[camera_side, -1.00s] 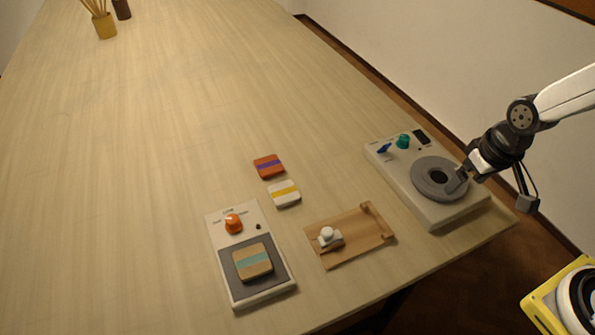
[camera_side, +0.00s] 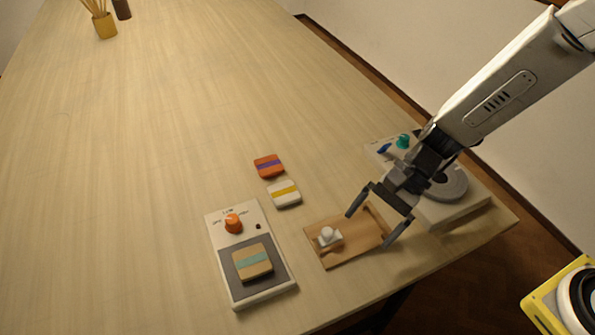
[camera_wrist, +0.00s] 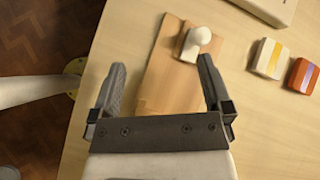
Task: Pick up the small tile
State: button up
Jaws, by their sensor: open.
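Three tiles show in the side view. A white tile with a yellow stripe (camera_side: 284,194) lies on the table, also seen in the wrist view (camera_wrist: 268,58). An orange tile with a purple stripe (camera_side: 268,166) lies just beyond it, also in the wrist view (camera_wrist: 302,76). A tan tile with a teal stripe (camera_side: 252,262) rests on the dark pad of a panel. The two loose tiles look smaller than the tan one. My gripper (camera_side: 372,228) is open and empty over the right end of a wooden board, to the right of all the tiles; its fingers frame the board in the wrist view (camera_wrist: 161,66).
The wooden board (camera_side: 338,256) carries a white-knobbed block (camera_side: 328,237). The panel (camera_side: 266,296) has an orange dial (camera_side: 233,223). A pale device with a grey disc (camera_side: 452,186) stands partly behind my arm. The table's left and far parts are clear up to a yellow pot (camera_side: 105,27).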

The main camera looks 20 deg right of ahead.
jog(key=w+a+m+y, duration=0.1)
jog(key=a+m, duration=0.1)
jog(key=a, duration=0.1)
jog(key=w+a+m+t+y, duration=0.1)
jog(key=a+m+y, duration=0.1)
jog(key=a, duration=0.1)
jog(key=w+a+m+y, duration=0.1)
jog(key=w+a+m, duration=0.1)
jog(key=a, duration=0.1)
jog(key=shift+r+t+y, duration=0.3)
jog(key=shift+t+y, duration=0.1)
send_near(250, 261)
jog(key=shift+x, duration=1.9)
jog(key=shift+r, duration=0.1)
jog(key=shift+x, duration=2.65)
jog(key=shift+d, duration=0.1)
jog(key=c, duration=1.2)
jog(key=shift+r, duration=0.15)
